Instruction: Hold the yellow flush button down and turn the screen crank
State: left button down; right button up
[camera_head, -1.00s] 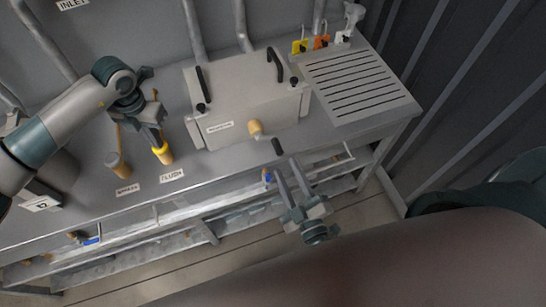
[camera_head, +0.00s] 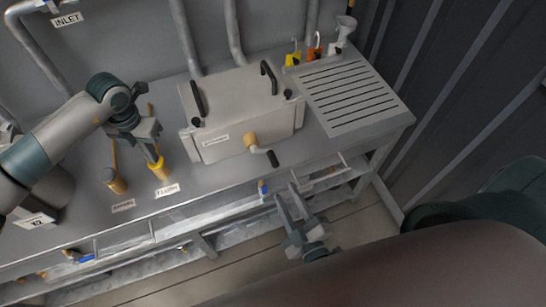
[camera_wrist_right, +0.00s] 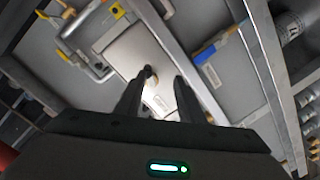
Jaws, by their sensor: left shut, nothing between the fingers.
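The yellow flush button (camera_head: 158,172) stands on the bench front above the FLUSH label (camera_head: 167,190). My left gripper (camera_head: 156,160) is shut, with its fingertips at the top of the button; how far the button is pressed I cannot tell. The screen crank has a tan hub (camera_head: 250,142) on the front of the grey box and a black handle (camera_head: 272,158) pointing down right. My right gripper (camera_head: 284,188) is open and empty, below and apart from the handle. In the right wrist view, the handle (camera_wrist_right: 149,73) shows between the spread fingers (camera_wrist_right: 157,88).
The grey box (camera_head: 240,105) has black handles on top. A slotted drain plate (camera_head: 355,95) lies to its right. The bench's front rail (camera_head: 210,190) runs near my right gripper.

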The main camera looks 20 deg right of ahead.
notch_tip(320, 180, down, 6)
jog(key=a+n+g+y, duration=0.1)
jog(key=a+g, duration=0.1)
jog(key=g, duration=0.1)
jog(key=t+h, duration=0.1)
jog(key=t, duration=0.3)
send_near(276, 167)
jog(key=shift+w+r+m, duration=0.1)
jog(key=shift+w+m, duration=0.15)
jog(key=shift+m, duration=0.05)
dwell(0.5)
jog(key=w, duration=1.2)
